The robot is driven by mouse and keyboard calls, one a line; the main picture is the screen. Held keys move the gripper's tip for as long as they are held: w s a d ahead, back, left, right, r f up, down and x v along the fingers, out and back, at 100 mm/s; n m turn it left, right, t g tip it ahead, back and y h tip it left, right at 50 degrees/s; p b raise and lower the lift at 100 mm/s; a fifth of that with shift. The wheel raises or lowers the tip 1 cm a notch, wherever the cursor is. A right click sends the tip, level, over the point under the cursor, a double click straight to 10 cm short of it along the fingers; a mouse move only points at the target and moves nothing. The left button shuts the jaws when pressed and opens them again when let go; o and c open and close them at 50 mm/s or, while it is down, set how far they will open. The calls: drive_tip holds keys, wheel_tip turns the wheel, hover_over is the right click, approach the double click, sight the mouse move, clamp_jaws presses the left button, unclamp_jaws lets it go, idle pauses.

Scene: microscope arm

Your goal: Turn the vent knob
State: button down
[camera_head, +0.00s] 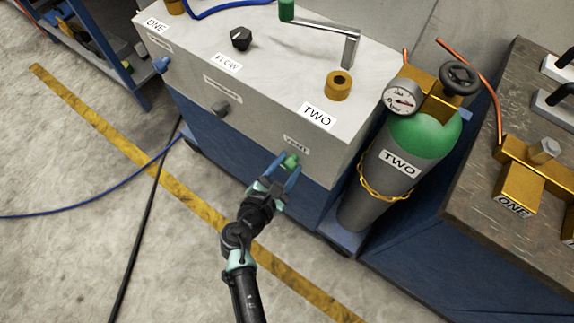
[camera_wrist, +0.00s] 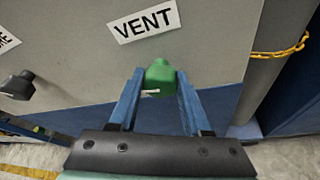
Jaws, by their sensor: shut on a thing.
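The green vent knob (camera_wrist: 161,75) sits on the front face of the grey box, just below the VENT label (camera_wrist: 143,23). In the head view the knob (camera_head: 290,161) shows near the lower right of that face. My gripper (camera_head: 279,177) reaches it from below, and its two blue fingers are closed on either side of the knob. In the wrist view my gripper (camera_wrist: 160,95) has one finger at each side of the knob. A small pale pointer sticks out at the knob's lower left.
A green-topped gas cylinder (camera_head: 391,171) labelled TWO stands right of the box, with a yellow chain around it. A dark knob (camera_head: 221,109) is on the same face, further left. A workbench (camera_head: 459,216) with brass parts is at the right. The floor at left is mostly clear, with cables.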

drive_tip(key=m+t+b, duration=0.1)
drive_tip(key=m+b, duration=0.1)
drive_tip(key=b, duration=0.1)
drive_tip(key=f+m+t+y+b, duration=0.1)
drive_tip(key=b, duration=0.3)
drive_tip(key=shift+s+m+y, duration=0.1)
drive_tip(key=shift+m+y, duration=0.2)
drive_tip(key=shift+m, duration=0.1)
drive_tip(key=m+t+b, duration=0.1)
drive_tip(key=b, duration=0.3)
drive_tip(key=m+t+b, duration=0.1)
drive_tip(key=m+b, duration=0.1)
drive_tip(key=b, duration=0.2)
drive_tip(key=shift+f+m+y, duration=0.2)
drive_tip(key=shift+m+y, duration=0.1)
drive_tip(key=m+t+b, duration=0.1)
drive_tip(key=m+b, duration=0.3)
drive_tip(key=b, duration=0.6)
drive_tip(key=shift+r+t, duration=0.1)
drive_tip(key=shift+t, duration=0.3)
drive_tip(key=b, duration=0.1)
drive_tip(key=m+b, duration=0.1)
drive_tip(key=shift+r+m+b, duration=0.25)
drive_tip(key=shift+m+b, duration=0.05)
drive_tip(key=shift+b, duration=0.1)
drive_tip(key=shift+r+t, duration=0.15)
drive_tip(key=shift+t, duration=0.15)
drive_tip(key=shift+c, duration=1.8)
unclamp_jaws()
